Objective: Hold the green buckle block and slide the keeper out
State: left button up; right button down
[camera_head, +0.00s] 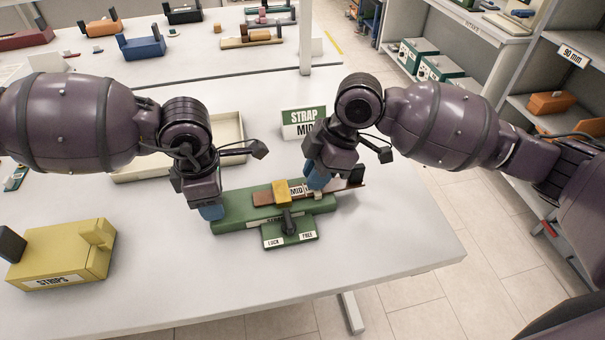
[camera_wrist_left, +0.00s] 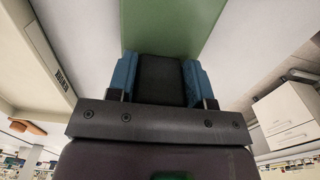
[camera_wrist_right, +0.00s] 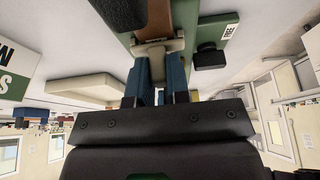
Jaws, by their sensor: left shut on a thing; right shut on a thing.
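The green buckle block (camera_head: 232,208) lies on the white table, carrying a brown strap (camera_head: 263,198) with a "MID" label and a mustard-yellow piece (camera_head: 281,190). My right gripper (camera_head: 318,184) is over the strap's right part. In the right wrist view its blue fingers (camera_wrist_right: 158,82) are shut on the pale keeper (camera_wrist_right: 158,47), which is around or against the brown strap (camera_wrist_right: 158,18); I cannot tell which.
A dark lever (camera_head: 288,222) stands at the green "LOCK/FREE" plate (camera_head: 290,240). A beige tray (camera_head: 150,170) and a "STRAP MID" sign (camera_head: 303,122) are behind. The table front is clear.

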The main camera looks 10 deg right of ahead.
jog(key=c, duration=1.1)
grip_release()
jog(key=v, duration=1.2)
pick_arm(q)
jog(key=o, duration=1.1)
